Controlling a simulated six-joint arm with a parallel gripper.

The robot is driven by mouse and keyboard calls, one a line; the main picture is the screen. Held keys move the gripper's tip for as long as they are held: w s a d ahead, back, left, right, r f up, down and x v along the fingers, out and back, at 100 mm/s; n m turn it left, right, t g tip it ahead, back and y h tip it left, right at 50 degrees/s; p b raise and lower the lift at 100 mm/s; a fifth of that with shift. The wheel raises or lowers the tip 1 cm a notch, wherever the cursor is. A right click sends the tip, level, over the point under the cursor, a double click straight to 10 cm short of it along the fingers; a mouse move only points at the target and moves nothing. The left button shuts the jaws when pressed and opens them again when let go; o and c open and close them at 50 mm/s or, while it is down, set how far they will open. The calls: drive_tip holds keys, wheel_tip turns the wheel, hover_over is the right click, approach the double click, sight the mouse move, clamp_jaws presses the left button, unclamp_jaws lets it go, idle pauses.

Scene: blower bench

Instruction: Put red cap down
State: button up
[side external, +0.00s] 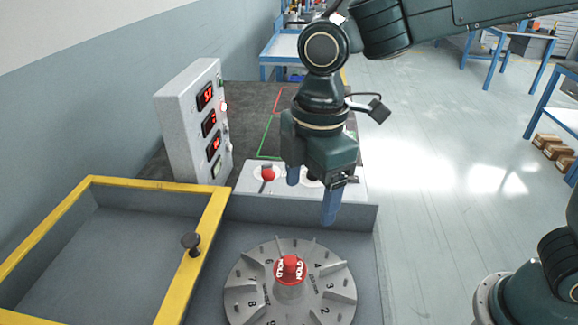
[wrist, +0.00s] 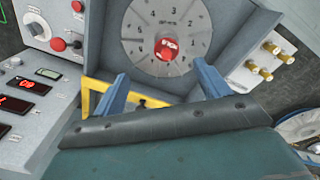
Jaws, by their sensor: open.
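The red cap (side external: 290,269), with white HOLD lettering, sits on the hub at the middle of the grey numbered disc (side external: 248,286). The cap also shows in the wrist view (wrist: 167,48), beyond the fingers and roughly centred between them. My gripper (side external: 311,194) has two blue fingers spread apart with nothing between them. It hangs above and behind the disc, clear of the cap. In the wrist view my gripper (wrist: 162,84) is also open and empty.
A yellow-framed bin (side external: 90,250) with a black knob (side external: 191,242) is at left. A grey display box (side external: 190,120) stands behind it. A red-balled lever (side external: 268,174) is close left of my fingers. Brass fittings (wrist: 263,63) show in the wrist view. The dark mat has red and green outlines.

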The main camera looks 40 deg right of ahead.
drive_tip(key=s+d+r+m+t, duration=0.1)
drive_tip(key=s+d+r+m, duration=0.1)
drive_tip(key=d+r+m, duration=0.3)
drive_tip(key=s+d+m+t, duration=0.1)
drive_tip(key=s+d+m, duration=0.2)
drive_tip(key=d, duration=0.5)
drive_tip(key=s+d+f+m+t, duration=0.1)
drive_tip(key=s+d+m+t, duration=0.2)
drive_tip(key=s+d+m, duration=0.5)
drive_tip(key=shift+s+d, duration=0.55)
drive_tip(key=shift+s, duration=0.2)
drive_tip(key=shift+f, duration=0.1)
